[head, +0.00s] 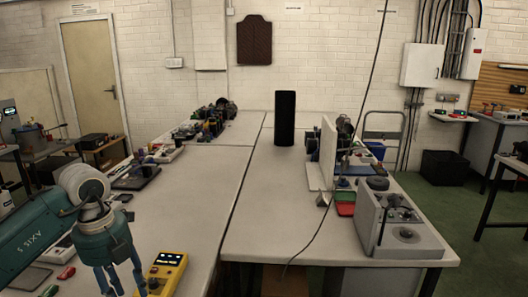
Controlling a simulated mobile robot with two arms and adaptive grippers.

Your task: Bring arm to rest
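My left arm comes in from the left edge, and its teal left gripper (123,287) points down at the lower left. Its fingers are spread apart with nothing seen between them; the tips run close to the bottom edge. The gripper is just left of a yellow handheld device (163,273); I cannot tell whether they touch. A tall black cylinder (285,118) stands upright toward the far end of the table (225,215), well away from the gripper. My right gripper is not in view.
Several instruments (140,175) and dark parts (210,118) line the table's left side. A white upright panel (327,152), a red box (345,208) and a grey machine (398,225) stand on the right. The table's middle is clear. A thin cable (352,130) hangs across the right.

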